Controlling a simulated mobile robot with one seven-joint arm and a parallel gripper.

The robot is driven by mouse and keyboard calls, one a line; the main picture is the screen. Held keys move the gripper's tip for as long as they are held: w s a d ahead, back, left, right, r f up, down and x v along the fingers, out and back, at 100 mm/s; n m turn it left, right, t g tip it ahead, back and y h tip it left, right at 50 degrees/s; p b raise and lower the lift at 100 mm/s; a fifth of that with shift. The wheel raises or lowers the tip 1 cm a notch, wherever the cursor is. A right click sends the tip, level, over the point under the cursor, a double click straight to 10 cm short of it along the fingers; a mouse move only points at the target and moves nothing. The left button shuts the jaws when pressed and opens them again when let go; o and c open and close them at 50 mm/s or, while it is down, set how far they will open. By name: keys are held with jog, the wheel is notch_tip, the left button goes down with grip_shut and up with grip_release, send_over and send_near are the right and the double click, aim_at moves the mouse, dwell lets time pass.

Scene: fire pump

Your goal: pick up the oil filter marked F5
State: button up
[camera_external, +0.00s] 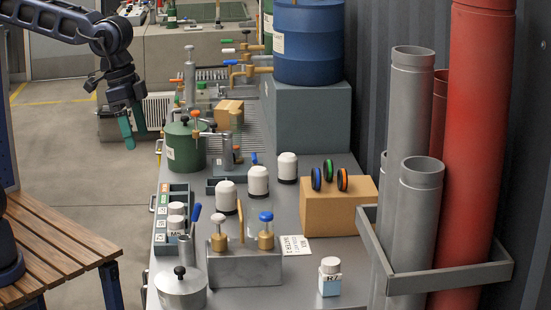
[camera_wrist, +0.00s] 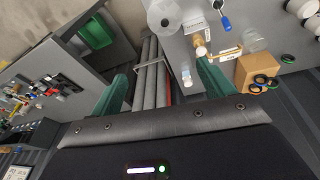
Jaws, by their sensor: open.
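Three white-domed canisters with dark bases, which look like filters, stand mid-bench in the external view: a front left one (camera_external: 227,196), a middle one (camera_external: 258,180) and a rear right one (camera_external: 287,166). No F5 mark is readable on them. White-topped jars (camera_external: 176,222) stand in a green labelled tray (camera_external: 160,245) at the bench's left edge; one seems to read M5. White rounded tops (camera_wrist: 302,8) show at the wrist view's upper right corner. My gripper (camera_external: 130,128) has teal fingers and hangs left of the bench, apart from everything. In the wrist view its fingers are spread and empty (camera_wrist: 162,88).
A cardboard box (camera_external: 335,208) with coloured rings, a metal block with brass valves (camera_external: 243,266), a lidded pot (camera_external: 181,288) and an R7 jar (camera_external: 330,277) crowd the bench. A green drum (camera_external: 185,150) stands behind. Racked pipes (camera_external: 412,220) border the right. Floor below my gripper is clear.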

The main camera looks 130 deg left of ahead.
jog(key=w+a+f+n, duration=0.2)
jog(key=a, duration=0.7)
jog(key=w+a+f+n, duration=0.1)
jog(key=a+f, duration=0.1)
jog(key=a, duration=0.7)
jog(key=n+g+h, duration=0.1)
jog(key=n+g, duration=0.2)
jog(key=n, duration=0.5)
send_near(258, 183)
jog(key=shift+s+a+f, duration=0.1)
jog(key=shift+s+a, duration=0.3)
jog(key=shift+a, duration=0.2)
jog(key=shift+s+a+f, duration=0.1)
jog(key=shift+s+a, duration=0.25)
jog(key=shift+a, duration=0.25)
jog(key=shift+s+a+f, duration=0.15)
jog(key=shift+s+f, duration=0.1)
jog(key=shift+f, duration=0.3)
jog(key=f, duration=1)
jog(key=shift+s+d, duration=0.15)
jog(key=shift+d, duration=0.05)
jog(key=c, duration=1.2)
